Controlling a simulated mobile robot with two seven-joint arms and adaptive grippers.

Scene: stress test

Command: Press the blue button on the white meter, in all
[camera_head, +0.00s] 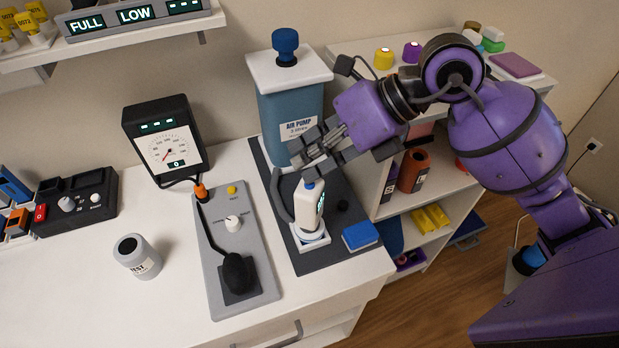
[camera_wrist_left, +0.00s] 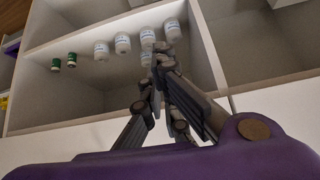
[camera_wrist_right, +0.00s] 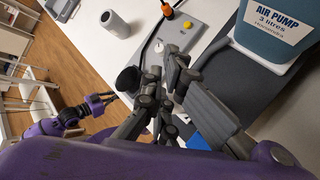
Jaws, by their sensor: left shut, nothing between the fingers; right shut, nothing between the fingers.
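A small upright white device (camera_head: 309,205) with a dark blue top and a lit strip on its side stands on a white base on the dark mat in the head view; I take it for the white meter. The dark blue top (camera_head: 309,184) looks like its button. My right gripper (camera_head: 306,160) is shut and empty just above and behind this top; I cannot tell whether they touch. In the right wrist view its fingers (camera_wrist_right: 168,68) are together, and the device is hidden or not visible. My left gripper (camera_wrist_left: 165,65) is shut and empty near a shelf with bottles.
A blue air pump (camera_head: 284,112) stands behind the device, with a blue block (camera_head: 361,237) at its right. A grey panel (camera_head: 226,268) with a knob and black bulb, a black gauge (camera_head: 166,130) and a grey cup (camera_head: 137,257) are to the left. The front-left tabletop is clear.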

